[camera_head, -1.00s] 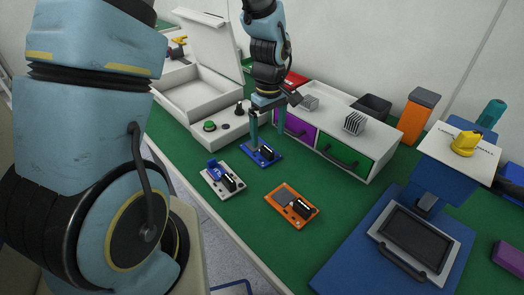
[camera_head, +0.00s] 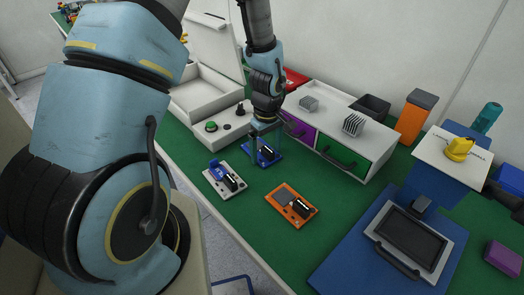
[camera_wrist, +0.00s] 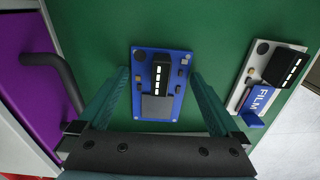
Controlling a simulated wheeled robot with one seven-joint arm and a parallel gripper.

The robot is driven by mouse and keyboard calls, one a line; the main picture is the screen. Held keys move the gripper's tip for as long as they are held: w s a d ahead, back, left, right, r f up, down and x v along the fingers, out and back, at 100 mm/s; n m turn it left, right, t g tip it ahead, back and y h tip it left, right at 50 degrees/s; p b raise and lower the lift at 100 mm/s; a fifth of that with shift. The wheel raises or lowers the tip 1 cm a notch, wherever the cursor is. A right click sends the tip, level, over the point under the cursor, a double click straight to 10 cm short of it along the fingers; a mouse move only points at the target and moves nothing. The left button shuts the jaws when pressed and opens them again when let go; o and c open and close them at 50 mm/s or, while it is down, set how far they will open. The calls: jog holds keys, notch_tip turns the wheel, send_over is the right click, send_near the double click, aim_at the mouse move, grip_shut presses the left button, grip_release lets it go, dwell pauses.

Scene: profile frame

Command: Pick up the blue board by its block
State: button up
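The blue board (camera_head: 268,155) lies flat on the green table top, left of the purple drawer in the head view. In the wrist view the blue board (camera_wrist: 142,62) is below my gripper and carries a black block (camera_wrist: 157,88) with a row of white marks, plus a grey square. My gripper (camera_wrist: 159,76) is open and empty, with one teal finger on each side of the board in that view. In the head view my gripper (camera_head: 267,138) is just over the board and hides part of it. I cannot tell how far the fingertips are above it.
A white board (camera_head: 222,188) with a blue FILM part lies nearby, and an orange board (camera_head: 283,193) lies in front. The drawer unit with its purple drawer handle (camera_wrist: 56,72) is close beside the gripper. A white open case (camera_head: 190,100) stands behind left.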

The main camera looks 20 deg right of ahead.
jog(key=c, duration=1)
jog(key=shift+r, duration=0.1)
jog(key=shift+c, duration=0.2)
